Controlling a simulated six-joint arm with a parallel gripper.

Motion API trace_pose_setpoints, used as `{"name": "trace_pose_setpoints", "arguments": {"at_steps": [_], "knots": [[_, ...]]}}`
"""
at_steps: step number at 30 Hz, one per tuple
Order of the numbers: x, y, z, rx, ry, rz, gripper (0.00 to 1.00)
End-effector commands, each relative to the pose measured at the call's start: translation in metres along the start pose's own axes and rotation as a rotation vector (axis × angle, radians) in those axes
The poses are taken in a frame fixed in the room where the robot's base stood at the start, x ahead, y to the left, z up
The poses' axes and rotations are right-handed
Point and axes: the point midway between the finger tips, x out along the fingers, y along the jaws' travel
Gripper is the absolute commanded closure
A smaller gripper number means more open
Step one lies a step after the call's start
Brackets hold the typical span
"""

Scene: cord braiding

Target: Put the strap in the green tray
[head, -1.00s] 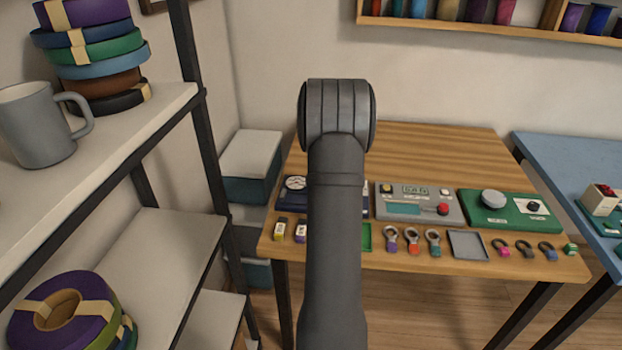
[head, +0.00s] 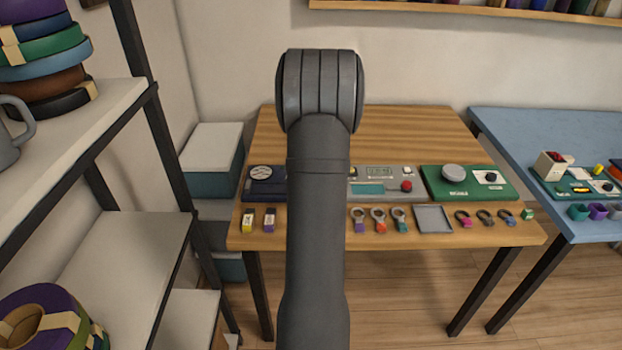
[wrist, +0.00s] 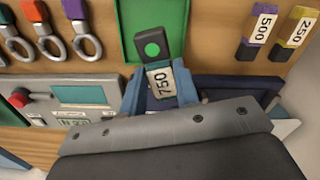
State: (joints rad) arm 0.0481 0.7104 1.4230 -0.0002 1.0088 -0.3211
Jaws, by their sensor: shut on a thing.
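The held strap (wrist: 152,47) is a short dark piece with a green dot at its end and a white "750" label, seen in the wrist view. My gripper (wrist: 159,88) is shut on it, with blue-grey fingers on either side of the label. The green tray (wrist: 131,32) lies on the wooden table just beyond the fingers. The strap's dotted end overlaps the tray's near part in the picture; I cannot tell its height above the tray. In the head view my arm hides the gripper, strap and green tray.
Purple "500" (wrist: 258,32) and yellow "250" (wrist: 300,28) pieces lie to one side of the tray, ringed pieces (wrist: 84,38) to the other. A grey tray (head: 433,219), a grey device (head: 384,187) and a green device (head: 466,183) sit on the table. A shelf (head: 100,150) stands left.

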Motion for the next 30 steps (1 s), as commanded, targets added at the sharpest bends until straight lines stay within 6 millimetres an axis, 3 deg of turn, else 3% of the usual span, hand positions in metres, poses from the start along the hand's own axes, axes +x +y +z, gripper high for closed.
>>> {"name": "trace_pose_setpoints", "arguments": {"at_steps": [3,9,30], "knots": [[0.006,0.004,0.011,0.14,0.0,0.0,0.98],[0.011,0.007,0.02,0.261,0.001,0.0,0.98],[0.063,0.007,0.021,0.274,0.0,0.0,0.98]]}}
